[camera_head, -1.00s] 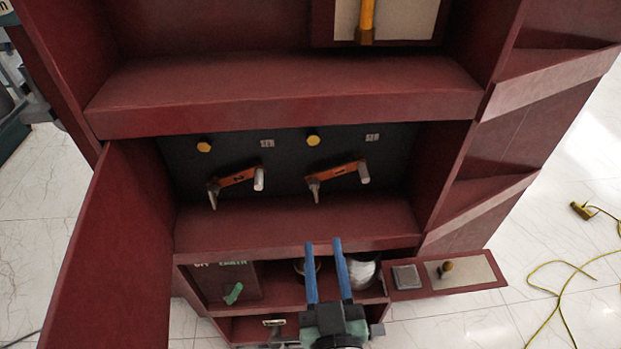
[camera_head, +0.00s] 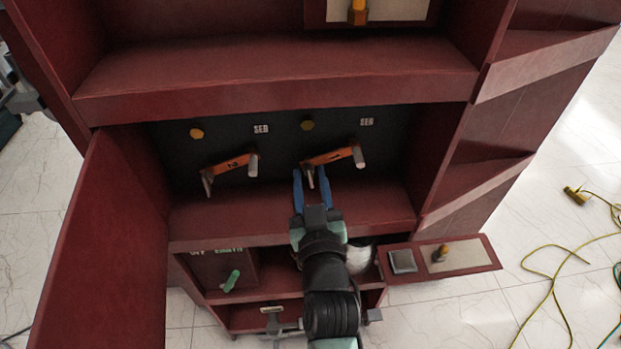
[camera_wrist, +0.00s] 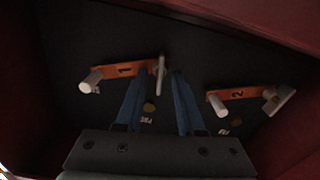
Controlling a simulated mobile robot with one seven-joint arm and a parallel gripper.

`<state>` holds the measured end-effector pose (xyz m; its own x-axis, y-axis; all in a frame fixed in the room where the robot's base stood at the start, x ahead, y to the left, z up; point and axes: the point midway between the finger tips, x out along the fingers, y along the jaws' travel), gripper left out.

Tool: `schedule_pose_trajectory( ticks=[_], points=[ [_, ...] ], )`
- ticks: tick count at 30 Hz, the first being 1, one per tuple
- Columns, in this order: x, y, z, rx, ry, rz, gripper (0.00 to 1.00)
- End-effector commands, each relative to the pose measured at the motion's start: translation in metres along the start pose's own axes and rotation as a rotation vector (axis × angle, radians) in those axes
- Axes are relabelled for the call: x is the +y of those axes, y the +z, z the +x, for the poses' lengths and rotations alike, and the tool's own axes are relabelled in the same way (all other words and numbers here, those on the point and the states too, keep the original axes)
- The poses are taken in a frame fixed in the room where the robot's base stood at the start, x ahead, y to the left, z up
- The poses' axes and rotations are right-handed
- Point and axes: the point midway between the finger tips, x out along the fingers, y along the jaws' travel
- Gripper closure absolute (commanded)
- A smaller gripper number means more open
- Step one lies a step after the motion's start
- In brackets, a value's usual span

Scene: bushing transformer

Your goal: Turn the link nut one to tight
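The orange link marked 1 (camera_head: 332,157) is on the dark back panel of the middle compartment. Its link nut, a grey wing-like piece (camera_head: 310,176), is at the link's left end. My gripper (camera_head: 310,174) is open, with a blue finger on each side of this nut. In the wrist view, link 1 (camera_wrist: 125,70) is at left and its nut (camera_wrist: 161,70) shows between the fingertips (camera_wrist: 159,78). I cannot tell whether the fingers touch the nut. A grey post (camera_head: 358,157) stands at link 1's other end.
The orange link marked 2 (camera_head: 228,164) is to the left, with its own nut (camera_head: 207,184). The cabinet shelf (camera_head: 200,215) lies below, and side walls bound the compartment. An open red door (camera_head: 100,250) stands at left. A small drawer (camera_head: 465,262) sticks out at lower right.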

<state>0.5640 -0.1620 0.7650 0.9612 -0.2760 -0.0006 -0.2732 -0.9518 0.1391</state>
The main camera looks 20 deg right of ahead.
Motion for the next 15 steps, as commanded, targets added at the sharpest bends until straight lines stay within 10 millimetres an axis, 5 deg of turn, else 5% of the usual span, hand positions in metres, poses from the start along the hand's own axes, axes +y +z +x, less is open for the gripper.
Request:
schedule_pose_trajectory(
  ticks=[6,12,15],
  points=[
    [0.0002,-0.0001,0.0001,0.0,0.0,0.0,0.64],
    [0.0002,-0.0001,0.0,0.0,0.0,0.0,1.0],
    [0.0002,-0.0001,-0.0001,0.0,0.0,0.0,1.0]
  ],
)
